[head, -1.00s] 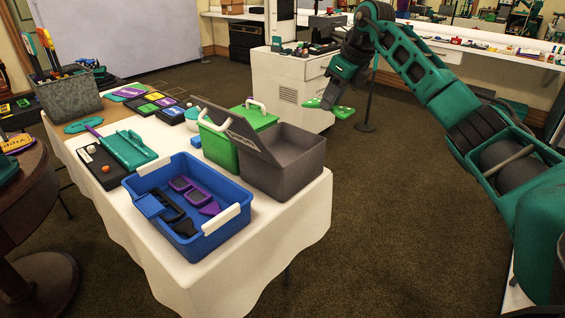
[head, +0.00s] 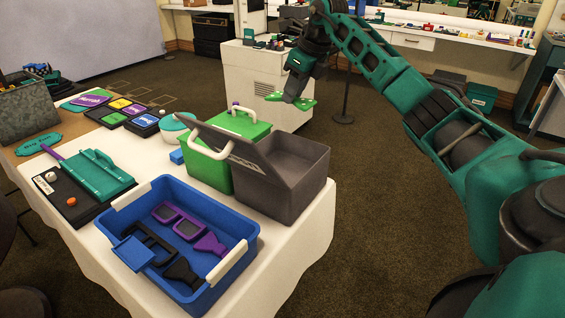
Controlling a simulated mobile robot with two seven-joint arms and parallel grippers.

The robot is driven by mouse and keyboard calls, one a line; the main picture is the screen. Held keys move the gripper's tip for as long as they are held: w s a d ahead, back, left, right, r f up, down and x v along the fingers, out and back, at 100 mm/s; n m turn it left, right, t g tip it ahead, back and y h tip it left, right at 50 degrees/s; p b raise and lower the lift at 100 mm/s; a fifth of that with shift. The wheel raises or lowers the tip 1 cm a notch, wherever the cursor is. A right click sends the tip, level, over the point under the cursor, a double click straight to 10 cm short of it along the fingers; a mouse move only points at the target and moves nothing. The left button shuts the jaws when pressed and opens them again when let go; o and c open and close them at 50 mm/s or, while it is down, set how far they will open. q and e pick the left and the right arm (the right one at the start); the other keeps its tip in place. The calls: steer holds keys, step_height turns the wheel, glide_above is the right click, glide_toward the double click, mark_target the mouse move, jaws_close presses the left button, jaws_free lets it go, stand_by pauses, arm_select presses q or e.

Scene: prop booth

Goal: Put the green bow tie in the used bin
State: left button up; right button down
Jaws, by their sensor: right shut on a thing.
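The green bow tie (head: 306,103) hangs in the air at the upper middle of the head view, held at its middle. My right gripper (head: 292,96) is shut on it and points down. A grey bin (head: 291,198) stands at the table's far right corner, below the bow tie in the picture. Its lid (head: 246,155) stands open, tilted toward the left, with lettering too small to read surely. I cannot tell whether this is the used bin. My left gripper is not in view.
A green box (head: 205,170) with white handles stands against the grey bin. A blue tray (head: 240,225) with purple and black items sits in front. A teal case (head: 100,176) lies at left. A white cabinet (head: 262,75) stands behind. Floor right of the table is open.

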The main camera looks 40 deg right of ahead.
steer(key=b, duration=0.2)
glide_above(288, 162)
steer(key=s, duration=0.2)
steer(key=f, duration=1.2)
steer(key=shift+w+d+f, duration=0.2)
steer(key=shift+f, duration=1.1)
step_height(288, 162, down, 3)
steer(key=shift+f+b, duration=0.2)
steer(key=shift+b, duration=0.15)
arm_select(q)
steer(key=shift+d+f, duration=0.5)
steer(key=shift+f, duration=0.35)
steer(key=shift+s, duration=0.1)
